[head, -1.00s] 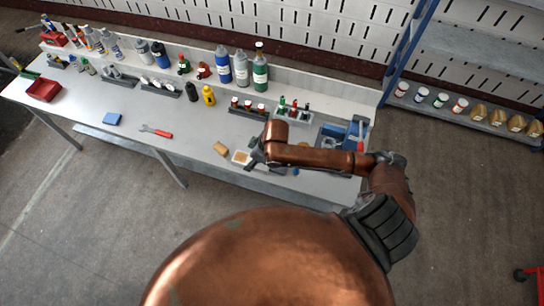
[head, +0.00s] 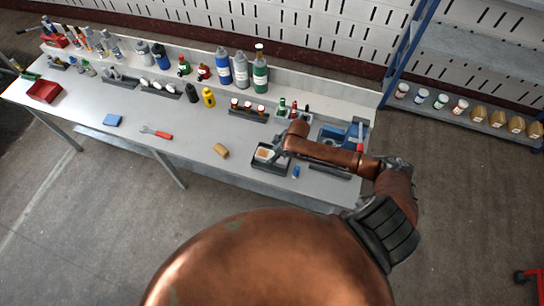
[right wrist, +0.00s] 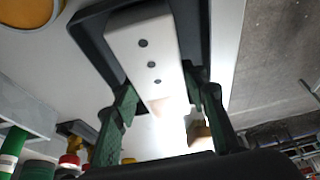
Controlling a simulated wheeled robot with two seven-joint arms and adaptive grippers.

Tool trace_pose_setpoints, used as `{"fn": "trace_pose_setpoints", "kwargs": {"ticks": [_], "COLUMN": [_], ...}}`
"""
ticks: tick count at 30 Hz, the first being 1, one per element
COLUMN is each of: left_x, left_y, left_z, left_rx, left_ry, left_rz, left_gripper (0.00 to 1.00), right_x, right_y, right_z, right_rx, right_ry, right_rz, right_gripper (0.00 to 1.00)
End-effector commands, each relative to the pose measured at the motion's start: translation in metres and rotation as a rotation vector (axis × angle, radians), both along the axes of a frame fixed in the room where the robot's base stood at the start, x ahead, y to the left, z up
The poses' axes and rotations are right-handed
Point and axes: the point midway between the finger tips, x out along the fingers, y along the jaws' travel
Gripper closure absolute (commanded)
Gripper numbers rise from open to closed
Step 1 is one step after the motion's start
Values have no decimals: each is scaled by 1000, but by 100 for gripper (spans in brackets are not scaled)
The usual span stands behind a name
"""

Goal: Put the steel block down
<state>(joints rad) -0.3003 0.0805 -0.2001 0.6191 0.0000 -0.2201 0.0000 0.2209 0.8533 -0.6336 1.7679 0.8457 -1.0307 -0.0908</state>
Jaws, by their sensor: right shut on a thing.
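The steel block (right wrist: 150,60) is a pale bar with three dark holes in a row in the right wrist view. My right gripper (right wrist: 163,112) has its green fingers on either side of the block's near end and is shut on it. In the head view the right gripper (head: 277,152) is over the dark tray (head: 259,164) at the bench's front right. The block (head: 264,155) shows there as a small pale patch within the tray's outline. I cannot tell whether it touches the tray floor. My left gripper is not in view.
A tan cylinder (head: 221,151) lies left of the tray, and a small blue piece (head: 296,171) is right of it. A red-handled wrench (head: 157,132) and blue block (head: 112,120) lie further left. Bottles (head: 241,68) line the back.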

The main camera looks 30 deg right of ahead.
Motion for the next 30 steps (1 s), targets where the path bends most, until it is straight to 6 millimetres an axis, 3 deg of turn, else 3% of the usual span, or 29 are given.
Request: {"fn": "trace_pose_setpoints", "kwargs": {"ticks": [13, 14, 21, 30], "left_x": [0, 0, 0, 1], "left_y": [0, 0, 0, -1], "left_z": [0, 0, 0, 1], "left_rx": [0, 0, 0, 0], "left_ry": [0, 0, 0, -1], "left_rz": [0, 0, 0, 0], "left_gripper": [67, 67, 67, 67], "right_x": [2, 1, 1, 1], "right_y": [0, 0, 0, -1], "right_z": [-8, -9, -9, -7], "right_rx": [-1, -2, -2, -2], "right_ry": [-4, -2, -1, -3], "right_rz": [1, 1, 0, 1], "right_gripper": [96, 59, 43, 43]}}
